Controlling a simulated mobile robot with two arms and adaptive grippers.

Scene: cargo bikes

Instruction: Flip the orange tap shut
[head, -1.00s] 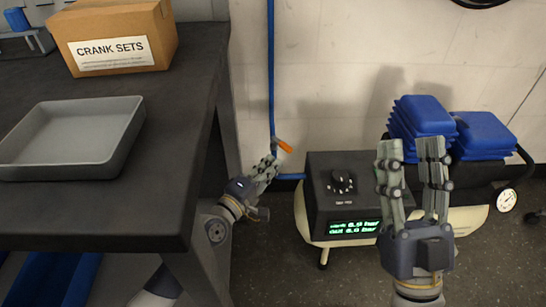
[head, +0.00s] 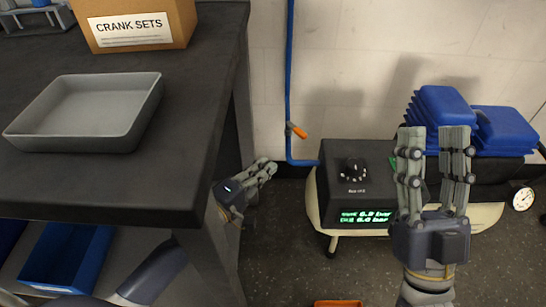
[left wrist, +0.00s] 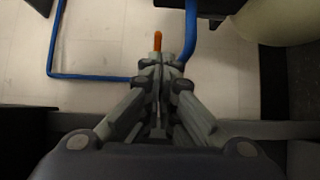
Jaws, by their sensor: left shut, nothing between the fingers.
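The orange tap (head: 297,131) sits on the blue pipe (head: 289,65) that runs down the wall. Its lever slants down to the right, across the pipe. My left gripper (head: 270,166) is below and left of the tap, shut and empty, apart from it in the head view. In the left wrist view the tap (left wrist: 158,41) shows just beyond the closed fingertips (left wrist: 161,62); part of it is hidden behind them. My right gripper (head: 433,132) is open and empty, upright in front of the compressor (head: 335,190).
A dark workbench (head: 150,190) edge stands left of my left arm, with a grey tray (head: 130,135) and a cardboard box (head: 140,22) on it. A blue bin (head: 68,255) is underneath. Wall space around the tap is clear.

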